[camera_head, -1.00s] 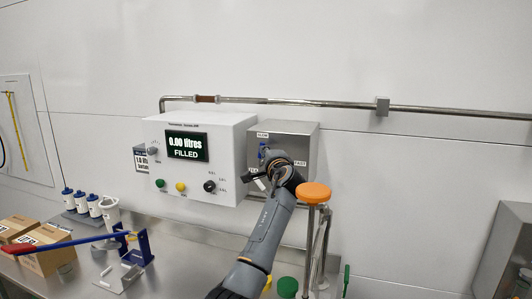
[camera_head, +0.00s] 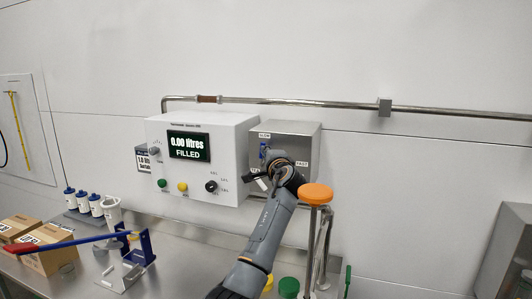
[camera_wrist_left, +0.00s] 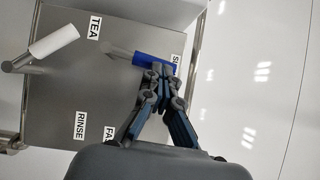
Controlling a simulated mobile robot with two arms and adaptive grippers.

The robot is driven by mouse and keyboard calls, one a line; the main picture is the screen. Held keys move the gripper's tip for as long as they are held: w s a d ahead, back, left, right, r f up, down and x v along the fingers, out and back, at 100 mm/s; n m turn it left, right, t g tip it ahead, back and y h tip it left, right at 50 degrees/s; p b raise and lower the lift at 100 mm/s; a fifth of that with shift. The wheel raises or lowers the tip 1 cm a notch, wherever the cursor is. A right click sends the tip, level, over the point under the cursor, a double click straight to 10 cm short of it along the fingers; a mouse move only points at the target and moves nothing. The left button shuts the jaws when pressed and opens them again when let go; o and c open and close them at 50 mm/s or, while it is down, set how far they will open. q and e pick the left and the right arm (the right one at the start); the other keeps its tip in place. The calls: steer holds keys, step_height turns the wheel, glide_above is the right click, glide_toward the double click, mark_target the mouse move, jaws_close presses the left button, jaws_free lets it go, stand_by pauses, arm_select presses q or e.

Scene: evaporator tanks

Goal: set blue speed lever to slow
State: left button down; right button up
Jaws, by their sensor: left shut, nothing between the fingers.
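The blue speed lever (camera_head: 263,152) is on the front of the grey metal box (camera_head: 303,134), just below the SLOW label (camera_head: 264,135). The FAST label (camera_head: 302,164) is to its lower right. In the left wrist view the blue lever (camera_wrist_left: 153,62) points at a partly hidden label starting with S (camera_wrist_left: 175,66). My left gripper (camera_head: 270,161) is at the box front, partly hidden by its own wrist. In the left wrist view its shut fingers (camera_wrist_left: 157,75) are right beside the lever's outer end; I cannot tell whether they touch. My right gripper is not in view.
A white handle (camera_wrist_left: 54,42) sticks out near the TEA label (camera_wrist_left: 95,27). The white control panel (camera_head: 225,133) reads 0.00 litres, FILLED. An orange knob (camera_head: 316,194) on a pipe stands close right of my arm. Boxes (camera_head: 47,261) and bottles (camera_head: 83,201) stand on the bench at left.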

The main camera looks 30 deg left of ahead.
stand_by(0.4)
arm_select(q)
step_height(320, 180, up, 10)
stand_by(0.5)
stand_by(0.5)
